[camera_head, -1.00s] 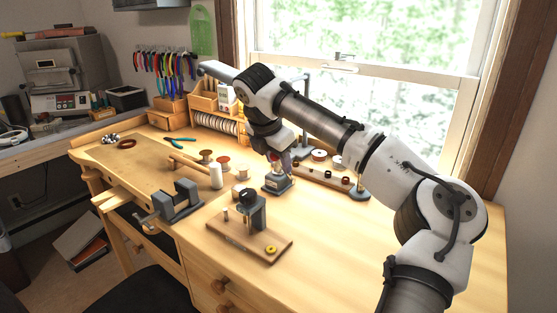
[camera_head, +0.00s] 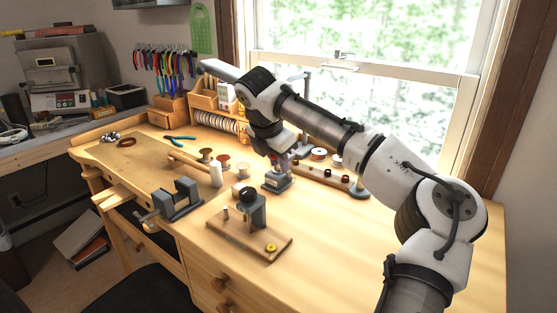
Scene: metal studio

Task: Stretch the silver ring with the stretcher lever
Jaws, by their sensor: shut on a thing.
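The grey ring stretcher (camera_head: 275,186) stands on the bench right of centre, a squat block with a labelled front. My gripper (camera_head: 281,163) points down at the top of the stretcher. It is shut on what seems to be the stretcher lever, where a small reddish part shows between the fingers. The lever is mostly hidden by my gripper and wrist. I cannot make out the silver ring on the stretcher; it is too small or covered.
A wooden board (camera_head: 225,239) with a dark grey press (camera_head: 252,208) and a yellow piece stands in front. A rack with rings (camera_head: 328,180) is behind right. The front right bench is clear.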

